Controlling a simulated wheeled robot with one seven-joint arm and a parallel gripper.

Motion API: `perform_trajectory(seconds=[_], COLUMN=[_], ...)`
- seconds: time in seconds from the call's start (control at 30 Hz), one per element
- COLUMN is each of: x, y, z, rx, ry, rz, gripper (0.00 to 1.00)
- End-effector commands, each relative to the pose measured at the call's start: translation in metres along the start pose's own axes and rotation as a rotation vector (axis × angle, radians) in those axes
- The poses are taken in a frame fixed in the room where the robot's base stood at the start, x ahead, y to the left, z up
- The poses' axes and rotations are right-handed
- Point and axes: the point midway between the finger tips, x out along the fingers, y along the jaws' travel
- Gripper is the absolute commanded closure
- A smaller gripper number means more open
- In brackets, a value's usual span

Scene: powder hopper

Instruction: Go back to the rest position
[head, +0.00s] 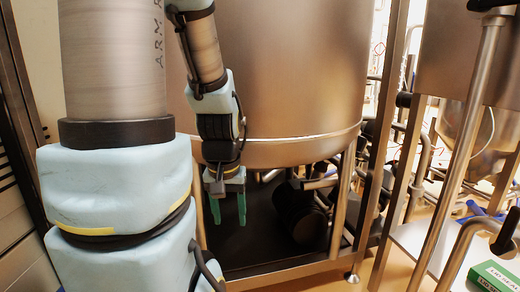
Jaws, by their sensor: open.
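My gripper (229,209) is in the head view, left of the middle, pointing down. Its two green fingers are apart and nothing shows between them. It hangs in front of the lower part of a large steel vessel (290,70), over the dark base area beneath it. My arm's thick links fill the left side of the view and hide what lies behind them.
A black motor-like unit (300,212) sits under the vessel, right of my gripper. Steel posts and pipes stand to the right. A white surface (425,245) at the lower right bears a green box (495,276). Some orange floor (335,282) shows at the bottom.

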Motion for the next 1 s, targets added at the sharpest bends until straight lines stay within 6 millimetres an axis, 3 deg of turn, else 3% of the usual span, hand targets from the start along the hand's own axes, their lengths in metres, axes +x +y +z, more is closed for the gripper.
perform_trajectory(seconds=[0.03, 0.27, 0.6, 0.73, 1.0], x=[-0.017, -0.056, -0.130, -0.141, -0.142], y=[0.001, 0.002, 0.003, 0.003, 0.003], z=[-0.004, -0.010, -0.020, -0.022, -0.022], rx=[0.008, 0.013, 0.014, 0.015, 0.015], ry=[0.001, -0.001, -0.001, -0.001, -0.001], rz=[-0.001, -0.001, -0.002, -0.002, -0.002], gripper=[0.43, 0.43, 0.43, 0.43, 0.43])
